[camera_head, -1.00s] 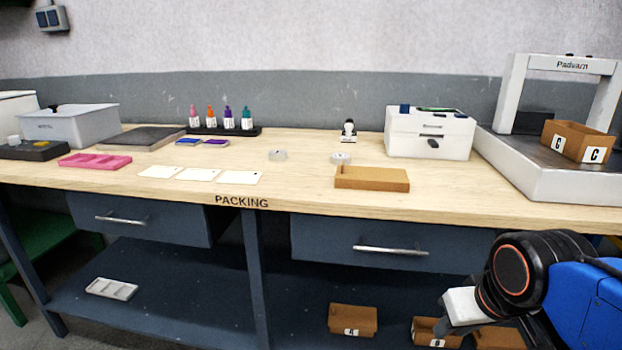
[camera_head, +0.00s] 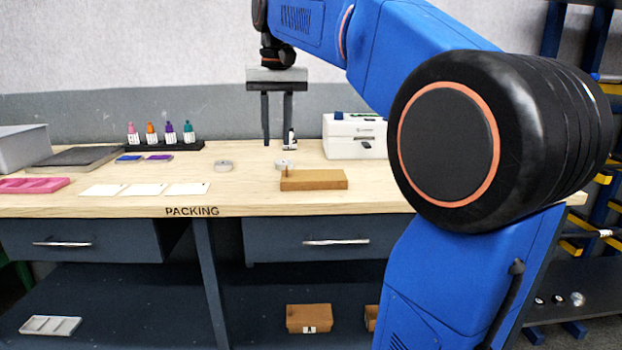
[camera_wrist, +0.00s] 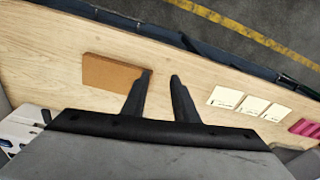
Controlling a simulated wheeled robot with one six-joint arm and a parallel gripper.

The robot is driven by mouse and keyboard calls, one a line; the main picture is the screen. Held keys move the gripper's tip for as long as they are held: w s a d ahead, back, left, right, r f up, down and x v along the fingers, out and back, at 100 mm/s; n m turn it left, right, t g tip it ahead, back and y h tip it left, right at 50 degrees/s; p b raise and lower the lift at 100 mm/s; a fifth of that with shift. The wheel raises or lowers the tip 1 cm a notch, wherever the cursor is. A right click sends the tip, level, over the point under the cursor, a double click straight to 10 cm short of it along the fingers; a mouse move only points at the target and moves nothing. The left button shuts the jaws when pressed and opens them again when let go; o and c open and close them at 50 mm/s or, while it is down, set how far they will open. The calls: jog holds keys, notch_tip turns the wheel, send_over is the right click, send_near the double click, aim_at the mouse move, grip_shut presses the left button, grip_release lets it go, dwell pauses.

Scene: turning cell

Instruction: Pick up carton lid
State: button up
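The carton lid, a flat brown cardboard piece (camera_head: 313,180), lies on the packing bench near its front edge. It also shows in the wrist view (camera_wrist: 112,72), left of the fingertips. My gripper (camera_head: 278,140) points down above the bench, its fingers apart with nothing between them. In the wrist view my gripper (camera_wrist: 161,76) has its two dark fingers over bare wood, to the right of the lid and not touching it.
Several dropper bottles (camera_head: 161,133) stand in a black rack at the back. White cards (camera_head: 144,189) and a pink tray (camera_head: 32,185) lie to the left. A white box (camera_head: 352,137) stands behind right.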

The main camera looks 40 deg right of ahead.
jog(key=w+d+r+m+g, duration=0.1)
jog(key=w+d+r+m, duration=0.1)
jog(key=w+d+r, duration=0.4)
send_over(287, 168)
jog(key=a, duration=0.1)
notch_tip(287, 168, down, 12)
jog(key=shift+s+r, duration=0.15)
jog(key=shift+r, duration=0.05)
jog(key=shift+d+f, duration=0.15)
jog(key=shift+f, duration=1.2)
jog(key=shift+d+f, duration=0.15)
jog(key=shift+f, duration=1.2)
grip_shut()
